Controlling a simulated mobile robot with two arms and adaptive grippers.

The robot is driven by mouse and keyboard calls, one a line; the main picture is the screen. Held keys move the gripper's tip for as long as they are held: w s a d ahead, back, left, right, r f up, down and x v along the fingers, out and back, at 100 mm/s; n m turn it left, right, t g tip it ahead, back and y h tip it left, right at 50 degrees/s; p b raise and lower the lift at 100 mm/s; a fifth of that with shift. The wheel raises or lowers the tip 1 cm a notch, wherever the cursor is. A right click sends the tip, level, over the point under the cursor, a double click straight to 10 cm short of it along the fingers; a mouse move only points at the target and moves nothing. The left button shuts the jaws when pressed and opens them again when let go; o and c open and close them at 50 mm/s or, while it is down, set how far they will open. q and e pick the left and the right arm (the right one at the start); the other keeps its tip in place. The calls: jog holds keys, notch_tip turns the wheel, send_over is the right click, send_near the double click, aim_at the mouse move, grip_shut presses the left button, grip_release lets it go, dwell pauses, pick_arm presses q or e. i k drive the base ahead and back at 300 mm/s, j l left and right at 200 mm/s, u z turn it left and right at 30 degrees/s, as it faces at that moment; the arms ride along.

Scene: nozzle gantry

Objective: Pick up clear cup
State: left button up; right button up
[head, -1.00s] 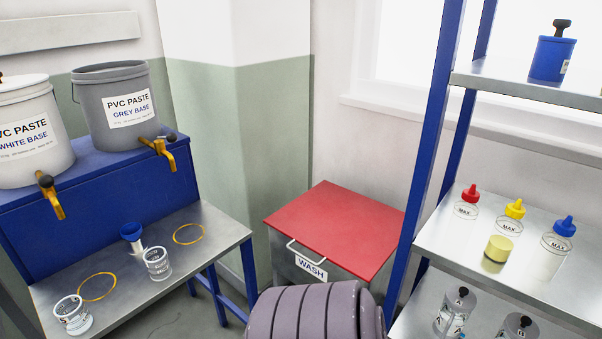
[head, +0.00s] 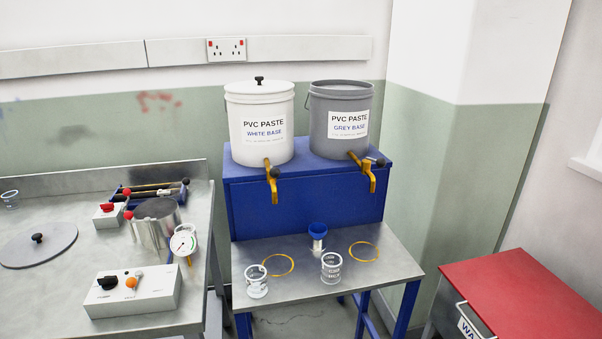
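Two clear cups with printed markings stand upright on the steel bench in the head view. One clear cup (head: 257,281) is at the front left of the bench, beside a yellow ring (head: 278,265). The other clear cup (head: 331,268) is nearer the middle, beside a second yellow ring (head: 364,252). Another small clear cup (head: 10,199) stands at the far left edge of the left table. Neither of my grippers shows in this view.
A blue funnel-like item (head: 318,235) stands behind the middle cup. White (head: 262,120) and grey (head: 341,122) paste buckets with taps sit on a blue stand (head: 290,205). A control box (head: 132,290), metal pot (head: 155,228) and lid (head: 38,245) occupy the left table (head: 60,300). A red-topped wash bin (head: 520,295) stands at right.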

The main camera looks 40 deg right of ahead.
aim_at(330, 273)
jog(key=z, duration=1.55)
